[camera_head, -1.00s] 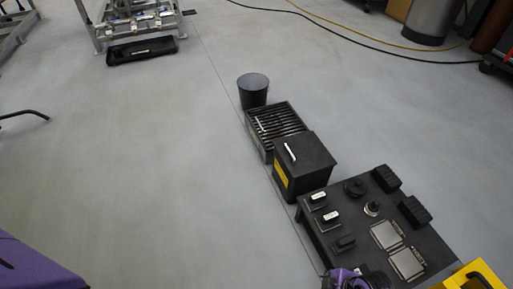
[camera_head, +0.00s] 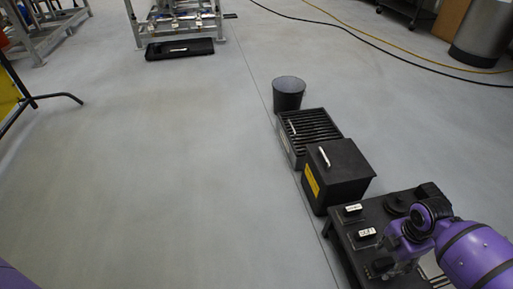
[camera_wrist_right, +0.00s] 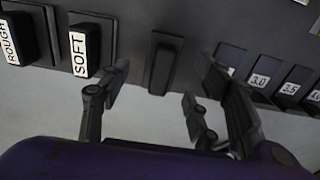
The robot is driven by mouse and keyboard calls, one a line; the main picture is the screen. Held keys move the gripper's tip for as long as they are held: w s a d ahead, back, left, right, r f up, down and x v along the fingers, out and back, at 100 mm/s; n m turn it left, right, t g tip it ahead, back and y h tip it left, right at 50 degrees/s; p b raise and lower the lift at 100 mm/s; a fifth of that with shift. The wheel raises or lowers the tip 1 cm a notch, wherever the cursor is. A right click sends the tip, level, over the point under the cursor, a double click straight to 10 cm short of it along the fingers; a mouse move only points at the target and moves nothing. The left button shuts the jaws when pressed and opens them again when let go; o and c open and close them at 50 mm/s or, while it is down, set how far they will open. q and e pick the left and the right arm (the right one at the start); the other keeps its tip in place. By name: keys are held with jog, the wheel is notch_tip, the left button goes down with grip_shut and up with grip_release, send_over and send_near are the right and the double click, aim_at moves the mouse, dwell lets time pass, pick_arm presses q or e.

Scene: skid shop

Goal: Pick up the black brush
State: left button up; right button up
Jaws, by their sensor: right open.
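The black brush looks to be the unlabelled dark block (camera_wrist_right: 164,62) on the dark table; it also shows in the head view (camera_head: 382,265), partly covered by my right gripper. My right gripper (camera_head: 392,256) is over the near left part of the table. In the wrist view my right gripper (camera_wrist_right: 168,85) is open, with the block in line with the gap between its fingers; I see no contact. A block labelled SOFT (camera_wrist_right: 86,48) is left of it, and one labelled ROUGH (camera_wrist_right: 16,38) is farther left. My left gripper is out of view.
Small blocks numbered 3.0 (camera_wrist_right: 261,82) and 3.5 (camera_wrist_right: 291,88) sit to the right in the wrist view. A black box (camera_head: 340,172), a slatted crate (camera_head: 310,130) and a dark bucket (camera_head: 289,92) line up behind the table. The floor left of them is clear.

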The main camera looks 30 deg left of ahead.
aim_at(385, 261)
jog(key=f+b, duration=0.2)
jog(key=f, duration=0.2)
jog(key=shift+s+f, duration=0.15)
jog(key=shift+s, duration=0.05)
jog(key=shift+f, duration=0.1)
jog(key=shift+c, duration=1.4)
jog(key=c, duration=0.8)
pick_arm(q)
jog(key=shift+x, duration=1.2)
pick_arm(e)
jog(key=shift+c, duration=1)
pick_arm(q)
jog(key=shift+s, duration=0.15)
pick_arm(e)
jog(key=shift+r, duration=0.2)
